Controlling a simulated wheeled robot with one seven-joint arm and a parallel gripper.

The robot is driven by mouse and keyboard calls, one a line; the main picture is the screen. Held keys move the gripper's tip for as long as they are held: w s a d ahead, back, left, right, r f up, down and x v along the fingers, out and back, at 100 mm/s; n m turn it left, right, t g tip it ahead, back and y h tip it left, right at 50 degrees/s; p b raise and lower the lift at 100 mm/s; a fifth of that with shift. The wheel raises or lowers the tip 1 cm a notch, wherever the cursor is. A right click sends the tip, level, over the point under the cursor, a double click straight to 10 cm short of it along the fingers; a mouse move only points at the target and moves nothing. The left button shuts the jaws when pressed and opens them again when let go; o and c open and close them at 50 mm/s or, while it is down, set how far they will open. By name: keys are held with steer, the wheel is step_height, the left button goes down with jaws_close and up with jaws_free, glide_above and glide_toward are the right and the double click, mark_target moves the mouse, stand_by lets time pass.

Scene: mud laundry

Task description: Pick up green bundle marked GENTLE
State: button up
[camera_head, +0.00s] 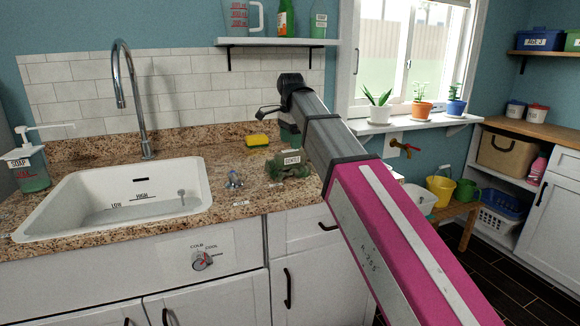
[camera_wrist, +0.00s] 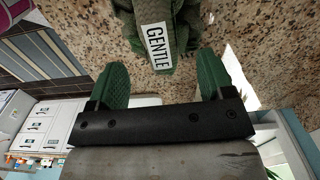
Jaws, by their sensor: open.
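The green bundle (camera_head: 287,170) lies on the speckled granite counter, right of the sink, with a white GENTLE label facing out. In the wrist view, the bundle (camera_wrist: 181,42) is at the top, its label close to the space between my fingers. My gripper (camera_wrist: 163,66) is open, with two green finger pads set apart and nothing between them. The bundle sits just beyond the fingertips; I cannot tell whether they touch it. In the head view, my pink and grey arm comes from the lower right and largely hides the gripper behind and above the bundle.
The white sink (camera_head: 110,200), tall tap (camera_head: 123,95) and soap dispenser (camera_head: 31,165) stand left. Potted plants (camera_head: 421,108) line the windowsill. A shelf (camera_head: 275,42) hangs above.

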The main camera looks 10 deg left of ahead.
mark_target(290, 153)
steer(key=shift+s+a+f, duration=0.15)
steer(key=shift+f, duration=2.45)
steer(key=c, duration=1.1)
